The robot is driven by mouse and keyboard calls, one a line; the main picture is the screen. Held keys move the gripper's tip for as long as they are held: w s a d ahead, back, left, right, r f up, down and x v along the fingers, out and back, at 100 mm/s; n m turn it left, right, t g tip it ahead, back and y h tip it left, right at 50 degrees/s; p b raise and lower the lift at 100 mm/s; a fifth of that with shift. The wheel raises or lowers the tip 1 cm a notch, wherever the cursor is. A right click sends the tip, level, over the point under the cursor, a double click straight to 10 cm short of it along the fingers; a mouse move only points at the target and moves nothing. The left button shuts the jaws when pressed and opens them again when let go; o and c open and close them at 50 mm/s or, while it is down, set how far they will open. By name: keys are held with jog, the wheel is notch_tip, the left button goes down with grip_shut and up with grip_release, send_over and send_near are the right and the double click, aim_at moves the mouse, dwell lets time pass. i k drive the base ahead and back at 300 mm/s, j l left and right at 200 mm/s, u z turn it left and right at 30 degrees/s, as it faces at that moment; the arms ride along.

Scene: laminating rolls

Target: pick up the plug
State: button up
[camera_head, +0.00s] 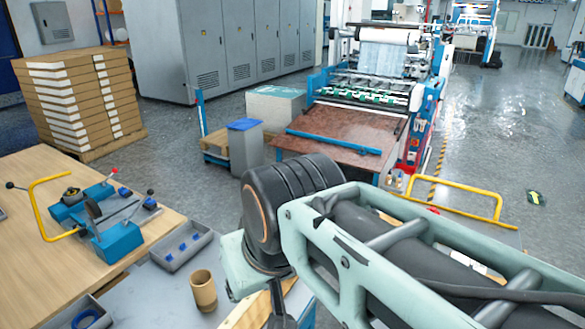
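I cannot tell for certain which object is the plug. Small blue pieces (181,250) lie in a grey open tray (200,249) on the work surface at lower left. A blue ring-like piece (86,318) lies in a second grey tray at the bottom edge. A tan, hollow-looking cylinder (203,291) stands upright between the trays and my arm. My arm fills the lower right. The dark end of my gripper (280,308) points down to the right of the cylinder. Its fingertips are cut off by the bottom edge, so its opening and contents are hidden.
A wooden table (40,270) at left carries a blue device (110,230) with a yellow bent handle (42,205). Stacked boxes (80,95) stand behind. A laminating machine (380,85) with a brown bed is beyond my arm. Open floor lies at right.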

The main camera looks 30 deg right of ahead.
aim_at(433, 210)
jog(key=z, duration=1.95)
jog(key=u, duration=2.15)
jog(key=z, duration=2.15)
